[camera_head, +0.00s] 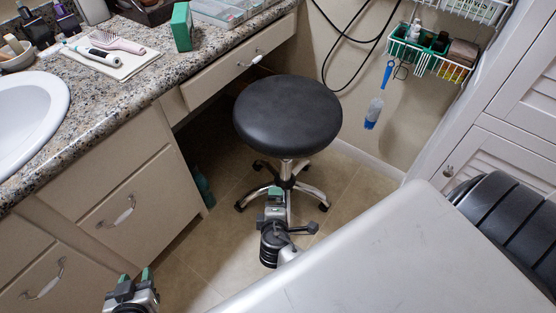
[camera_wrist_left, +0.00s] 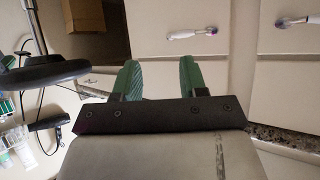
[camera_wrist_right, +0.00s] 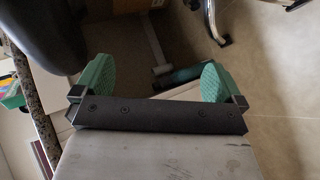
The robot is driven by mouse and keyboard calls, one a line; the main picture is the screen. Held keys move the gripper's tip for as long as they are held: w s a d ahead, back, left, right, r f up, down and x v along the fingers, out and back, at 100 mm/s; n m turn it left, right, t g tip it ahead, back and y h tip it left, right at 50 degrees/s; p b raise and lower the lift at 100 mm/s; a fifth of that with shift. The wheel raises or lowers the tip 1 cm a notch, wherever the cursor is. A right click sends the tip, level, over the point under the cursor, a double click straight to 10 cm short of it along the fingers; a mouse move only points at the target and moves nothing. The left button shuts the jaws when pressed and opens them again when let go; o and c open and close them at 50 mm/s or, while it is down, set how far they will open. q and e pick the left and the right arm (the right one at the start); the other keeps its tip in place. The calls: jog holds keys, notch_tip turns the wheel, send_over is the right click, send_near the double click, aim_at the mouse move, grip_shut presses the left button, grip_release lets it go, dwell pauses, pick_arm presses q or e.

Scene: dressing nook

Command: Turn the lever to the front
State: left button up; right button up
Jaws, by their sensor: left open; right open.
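I cannot make out a clear lever in any view. A black round stool (camera_head: 288,117) on a chrome wheeled base stands by the counter; the space under its seat is mostly hidden. My left gripper (camera_head: 134,279) is low at the bottom left in the head view, in front of the drawers, open and empty. Its open fingers also show in the left wrist view (camera_wrist_left: 160,82), with drawer handles (camera_wrist_left: 192,33) beyond. My right gripper (camera_head: 275,200) is low in front of the stool base. In the right wrist view (camera_wrist_right: 157,82) it is open and empty.
A granite counter (camera_head: 130,105) with drawers runs along the left; a sink (camera_head: 30,115) is set in it. A teal bottle (camera_wrist_right: 185,75) is on the floor under the counter. A wire rack (camera_head: 440,62) hangs on the wall. A louvred door (camera_head: 530,70) is at right.

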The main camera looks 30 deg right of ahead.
aim_at(279, 147)
jog(key=w+d+r+m+t+h+b, duration=0.1)
jog(key=w+r+t+h+b, duration=0.15)
jog(key=r, duration=0.25)
jog(key=w+d+r+t+h+b, duration=0.1)
jog(key=r+h+b, duration=0.15)
jog(key=r, duration=0.25)
pick_arm(q)
notch_tip(279, 147, up, 14)
jog(key=t+h, duration=0.1)
jog(key=t, duration=0.5)
jog(key=shift+d+h+b, duration=0.3)
jog(key=shift+d+b, duration=0.1)
jog(key=shift+d, duration=0.05)
pick_arm(e)
jog(key=x, duration=1)
jog(key=shift+d+r, duration=0.15)
jog(key=shift+r, duration=0.05)
pick_arm(q)
jog(key=shift+s, duration=0.1)
pick_arm(e)
jog(key=shift+c, duration=0.5)
